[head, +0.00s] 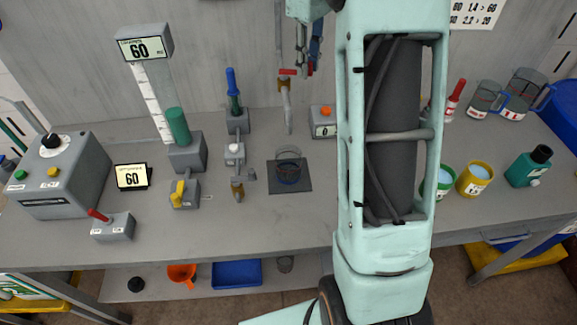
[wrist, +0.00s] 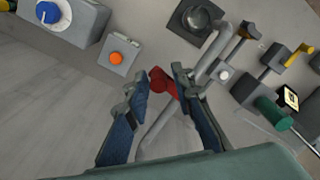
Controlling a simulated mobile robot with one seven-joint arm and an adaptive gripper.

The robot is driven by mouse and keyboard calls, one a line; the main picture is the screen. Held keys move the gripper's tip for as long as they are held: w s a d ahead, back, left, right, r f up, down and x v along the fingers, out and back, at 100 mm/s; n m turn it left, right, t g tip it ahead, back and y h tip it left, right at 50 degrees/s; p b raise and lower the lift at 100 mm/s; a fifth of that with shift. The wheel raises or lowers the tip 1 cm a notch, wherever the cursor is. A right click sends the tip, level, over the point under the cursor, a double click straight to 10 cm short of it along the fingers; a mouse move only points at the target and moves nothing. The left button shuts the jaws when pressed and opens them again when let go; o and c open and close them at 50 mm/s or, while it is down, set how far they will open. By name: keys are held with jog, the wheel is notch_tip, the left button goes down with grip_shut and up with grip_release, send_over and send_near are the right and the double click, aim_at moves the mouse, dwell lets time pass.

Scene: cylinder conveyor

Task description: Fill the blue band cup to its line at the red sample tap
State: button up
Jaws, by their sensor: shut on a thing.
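The blue band cup (head: 288,167) is clear and stands upright on a dark square pad (head: 304,188) under the tap pipe; its fill level cannot be told. The red sample tap's handle (head: 287,72) sits on top of a thin pipe (head: 286,108) with its outlet above the cup. My gripper (wrist: 162,84) is shut on the red tap handle, which also shows between the fingers in the wrist view (wrist: 160,80). In the head view the gripper is partly cut off at the top, beside the handle. The cup shows dark from above in the wrist view (wrist: 197,17).
A grey box with an orange button (head: 325,111) stands right of the pad. Blue, green and yellow handled valves (head: 179,127) stand to the left, near a display post (head: 146,47). My arm hides part of the bench. Green and yellow cups (head: 473,181) stand at right.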

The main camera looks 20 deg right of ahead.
jog(key=shift+s+a+r+m, duration=0.1)
jog(key=shift+s+a+m, duration=0.15)
jog(key=shift+m, duration=0.6)
jog(key=shift+s+a+m, duration=0.2)
jog(key=shift+s+m, duration=0.1)
jog(key=shift+m, duration=0.5)
jog(key=shift+s+a+r+m, duration=0.1)
jog(key=shift+s+a+m, duration=0.15)
jog(key=shift+m, duration=0.6)
dwell(5.5)
